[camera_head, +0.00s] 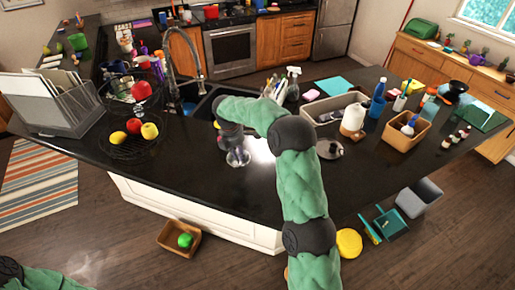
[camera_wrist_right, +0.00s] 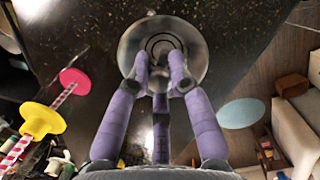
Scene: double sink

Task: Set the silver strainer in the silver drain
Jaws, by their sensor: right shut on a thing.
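The silver strainer (camera_wrist_right: 190,62) is a round, shiny dish with concentric rings, between the purple fingers of my right gripper (camera_wrist_right: 162,82) in the right wrist view. The gripper is shut on it. In the head view, my right gripper (camera_head: 232,140) is over the front of the black counter, and the clear-silver strainer (camera_head: 238,158) shows at its fingertips. The dark sink (camera_head: 200,103) lies behind the gripper, partly hidden by my right arm. I cannot make out the silver drain. Only part of my left arm shows at the bottom left; its gripper is out of view.
A two-tier fruit basket (camera_head: 130,147) stands left of my gripper. A faucet (camera_head: 200,70) arches over the sink. A flat silver lid-like disc (camera_head: 330,149), a grey bin (camera_head: 318,112) and a white jug (camera_head: 353,118) stand right of my arm.

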